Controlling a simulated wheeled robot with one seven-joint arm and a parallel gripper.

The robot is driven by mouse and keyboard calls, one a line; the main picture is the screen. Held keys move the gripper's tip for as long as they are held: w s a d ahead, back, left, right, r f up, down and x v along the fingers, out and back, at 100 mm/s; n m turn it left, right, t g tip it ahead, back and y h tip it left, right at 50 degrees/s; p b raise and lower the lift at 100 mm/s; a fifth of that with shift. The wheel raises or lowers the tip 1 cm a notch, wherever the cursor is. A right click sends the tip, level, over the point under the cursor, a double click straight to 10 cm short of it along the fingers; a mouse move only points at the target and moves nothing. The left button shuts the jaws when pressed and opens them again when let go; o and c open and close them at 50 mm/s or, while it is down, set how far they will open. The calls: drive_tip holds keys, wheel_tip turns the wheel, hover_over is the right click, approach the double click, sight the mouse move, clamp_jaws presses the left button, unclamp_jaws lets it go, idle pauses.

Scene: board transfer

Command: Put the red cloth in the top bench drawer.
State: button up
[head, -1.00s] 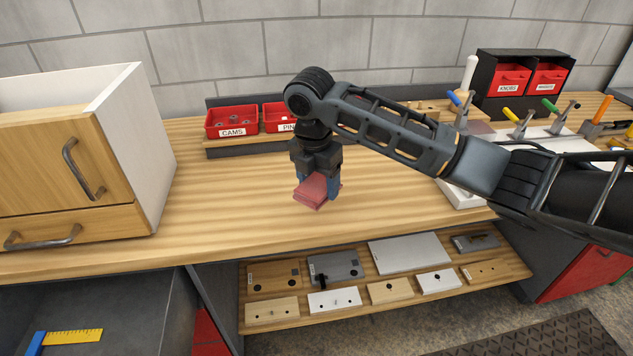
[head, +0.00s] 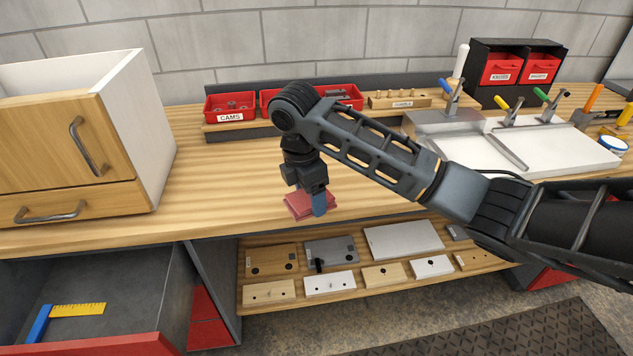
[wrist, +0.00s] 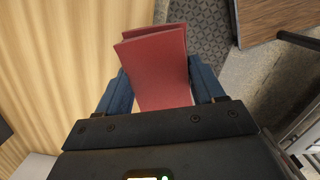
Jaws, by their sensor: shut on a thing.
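The red cloth (head: 298,205) is a folded flat pad held between the blue fingers of my gripper (head: 311,203), near the front edge of the wooden bench top. In the wrist view the cloth (wrist: 158,65) sticks out beyond both fingers (wrist: 165,92), with its layers fanned slightly apart. From the head view I cannot tell whether it touches the bench. An open drawer (head: 110,343) with a red front and grey inside is below the bench at lower left. A blue and yellow square (head: 75,310) lies in it.
A wooden cabinet (head: 65,150) stands on the bench at left. Red bins (head: 230,106) and a rail line the back. A lower shelf (head: 350,292) holds several plates and blocks. A white-topped fixture with clamps (head: 560,150) is at right. The bench between cabinet and gripper is clear.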

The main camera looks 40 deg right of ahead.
drive_tip(key=s+a+f+m, duration=0.1)
drive_tip(key=a+f+m, duration=0.3)
drive_tip(key=m, duration=0.4)
drive_tip(key=s+a+f+m+g+y, duration=0.1)
drive_tip(key=a+f+m, duration=0.4)
drive_tip(key=a+m, duration=0.2)
drive_tip(key=shift+s+a+m, duration=0.3)
drive_tip(key=shift+m, duration=0.1)
